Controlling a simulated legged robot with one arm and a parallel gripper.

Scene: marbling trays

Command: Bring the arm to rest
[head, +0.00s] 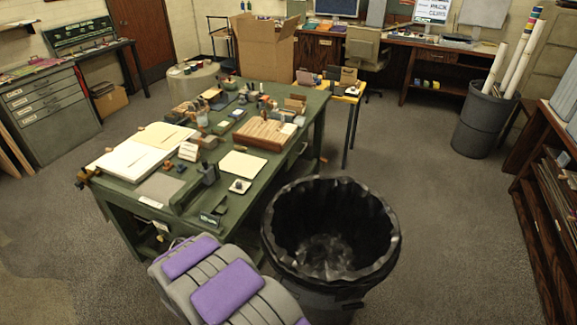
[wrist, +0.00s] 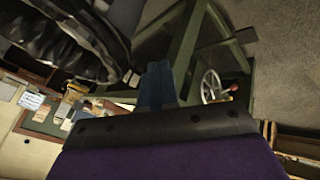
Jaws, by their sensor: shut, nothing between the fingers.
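My gripper (wrist: 157,86) shows in the wrist view as two blue-grey fingers close together past a dark plate. It is shut with nothing between the fingers. In the head view my purple and grey arm parts are low in the picture, in front of the green worktable (head: 105,202) and left of the black bin. The fingers cannot be made out there. In the wrist view, the table's green frame (wrist: 181,40) and a handwheel (wrist: 210,86) with a red knob lie beyond the fingers.
The lined black bin (head: 290,268) stands right of my arm; its liner shows at upper left in the wrist view (wrist: 60,40). Trays, paper and small tools cover the worktable. A cardboard box (head: 264,52) is behind it. Grey floor is clear at right (head: 450,220).

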